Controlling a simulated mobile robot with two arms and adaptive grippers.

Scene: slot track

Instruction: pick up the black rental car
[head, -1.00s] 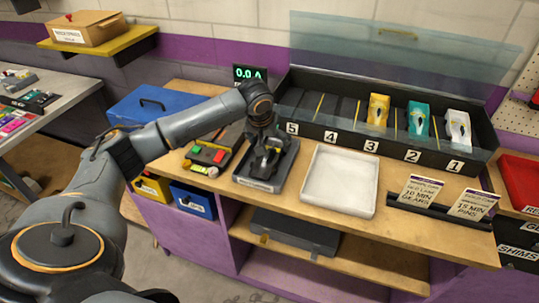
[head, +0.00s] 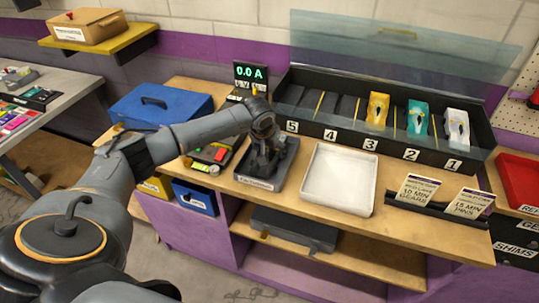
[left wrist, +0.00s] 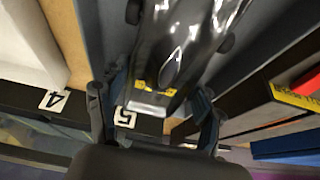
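The black rental car (left wrist: 178,45) shows in the left wrist view, a glossy black slot car with yellow marks near its tail. It lies in a dark grey tray on the bench; the tray's labelled front edge (head: 258,183) shows in the head view. In the head view my gripper hides most of the car. My left gripper (head: 264,165) points down over that tray. In the left wrist view its fingers (left wrist: 155,100) are spread on either side of the car's tail, with gaps showing. My right gripper is in neither view.
A white tray (head: 338,203) stands just right of the dark tray. Behind, a numbered rack (head: 352,137) under a raised clear lid holds yellow, teal and white cars. A current display (head: 251,74) reads 0.0 A.

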